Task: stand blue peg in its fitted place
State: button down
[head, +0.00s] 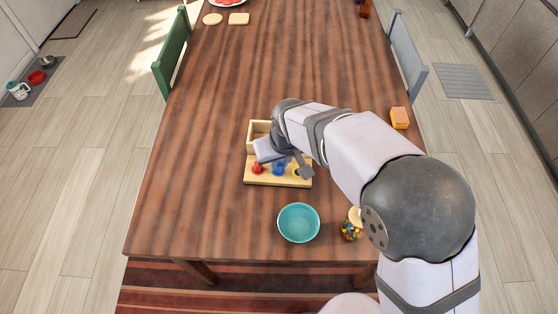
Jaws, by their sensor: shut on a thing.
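The blue peg (278,170) is at the front part of a light wooden board (264,181), between a red peg (257,168) and a yellow peg (297,171). My gripper (282,162) is over the board and shut on the blue peg. My wrist and gripper cover the peg's upper part and much of the board. I cannot tell whether the peg's lower end is in a hole or just above the board.
A wooden box compartment (257,129) rises at the back of the board. A teal bowl (298,223) stands in front, with a container of colourful bits (350,231) to its right. An orange block (399,118) lies near the right edge. The left of the table is clear.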

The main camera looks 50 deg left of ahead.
aim_at(283, 182)
jog(key=shift+f, duration=0.2)
jog(key=shift+f, duration=0.1)
jog(key=c, duration=1.7)
grip_release()
jog(key=shift+r, duration=0.6)
jog(key=v, duration=1.1)
jog(key=shift+s+d+b, duration=0.1)
jog(key=shift+s+b, duration=0.05)
jog(key=shift+b, duration=0.2)
